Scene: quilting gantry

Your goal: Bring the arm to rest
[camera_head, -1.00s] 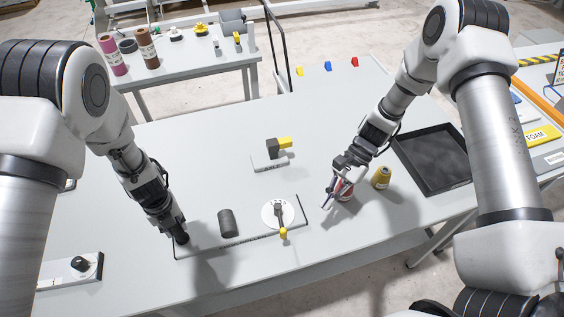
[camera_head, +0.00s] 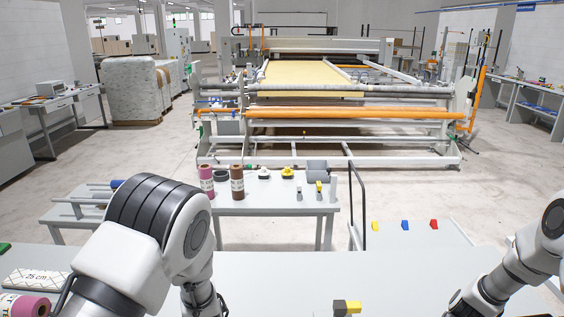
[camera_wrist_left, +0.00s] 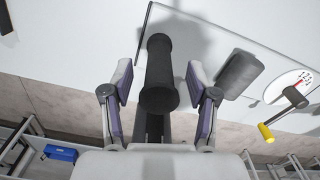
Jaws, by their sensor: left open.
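My left gripper (camera_wrist_left: 158,80) shows in the left wrist view with its two fingers apart. A black cylindrical handle (camera_wrist_left: 158,68) stands between the fingers, with gaps visible on both sides. Farther right is a white dial (camera_wrist_left: 284,82) with a dark lever (camera_wrist_left: 291,100) and a yellow tip (camera_wrist_left: 266,132). In the head view my left arm (camera_head: 150,235) and right arm (camera_head: 525,265) enter at the bottom. Both grippers are outside that view.
A grey block with a yellow part (camera_head: 346,307) sits on the near worktable (camera_head: 260,275). Yellow, blue and red blocks (camera_head: 405,225) lie farther right. A side table (camera_head: 270,204) holds spools and small parts. The quilting machine (camera_head: 330,115) stands behind, with open floor around it.

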